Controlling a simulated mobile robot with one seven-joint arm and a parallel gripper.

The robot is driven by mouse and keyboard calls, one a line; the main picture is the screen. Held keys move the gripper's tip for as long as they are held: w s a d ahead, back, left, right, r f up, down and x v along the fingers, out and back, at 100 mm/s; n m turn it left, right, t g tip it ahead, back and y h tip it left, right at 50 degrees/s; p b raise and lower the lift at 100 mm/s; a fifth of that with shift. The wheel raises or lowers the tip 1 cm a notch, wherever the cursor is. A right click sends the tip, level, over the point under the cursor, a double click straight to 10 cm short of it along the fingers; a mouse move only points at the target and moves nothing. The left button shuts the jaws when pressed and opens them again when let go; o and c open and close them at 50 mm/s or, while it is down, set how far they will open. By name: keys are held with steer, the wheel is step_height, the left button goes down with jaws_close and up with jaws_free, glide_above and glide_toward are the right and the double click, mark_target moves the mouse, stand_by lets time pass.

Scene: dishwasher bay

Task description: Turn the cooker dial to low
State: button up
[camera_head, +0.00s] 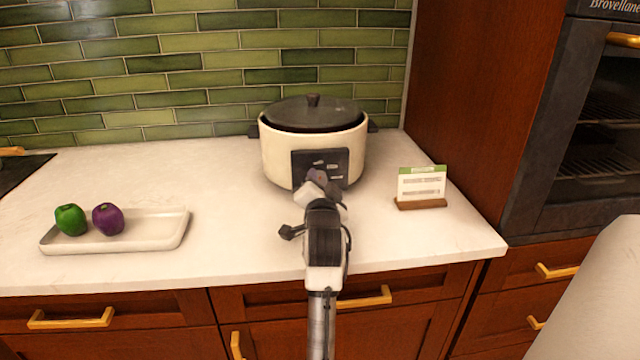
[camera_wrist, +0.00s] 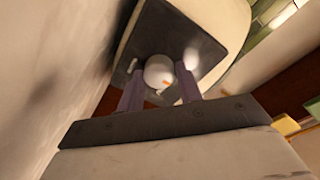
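The cooker (camera_head: 283,153) is a cream pot with a dark lid, standing at the back of the counter. Its dark control panel (camera_head: 342,158) faces me. My gripper (camera_head: 317,176) is in front of the panel and hides the dial in the head view. My gripper's two fingers (camera_wrist: 160,88) are apart, one on each side of the dial. A narrow gap seems to remain, and I cannot make out contact. The dial's setting is not readable.
A small card on a wooden stand (camera_head: 421,187) is right of the cooker. A white tray (camera_head: 150,234) with a green and a purple vegetable lies at the left. A tall wooden cabinet side (camera_head: 470,90) bounds the counter at right. The counter between tray and cooker is clear.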

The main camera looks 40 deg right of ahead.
steer(key=c, duration=0.5)
steer(key=shift+m+p, duration=0.3)
steer(key=shift+p, duration=0.05)
steer(key=m+p, duration=0.3)
steer(key=shift+r, duration=0.15)
steer(key=m+y+p, duration=0.1)
steer(key=m+p, duration=0.2)
steer(key=m, duration=0.2)
steer(key=shift+m, duration=0.3)
steer(key=shift+s+d, duration=0.1)
steer(key=o, duration=1)
